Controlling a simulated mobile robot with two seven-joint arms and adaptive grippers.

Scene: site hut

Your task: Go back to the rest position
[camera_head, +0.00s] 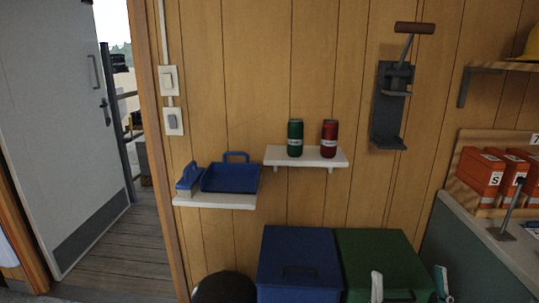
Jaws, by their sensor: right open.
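My right gripper (409,287) shows at the bottom edge, right of the middle. Its two pale fingertips stand wide apart, with nothing between them. It is in front of the green bin (383,258) in the picture, and the rest of that arm is out of the frame. My left gripper is not in view.
A blue bin (299,256) stands left of the green one. A white shelf (272,156) holds a green can (295,138) and a red can (330,139). A lower shelf (215,201) holds a blue dustpan-like tray (231,178). A can crusher (390,105) hangs on the wall. A counter (480,250) is right.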

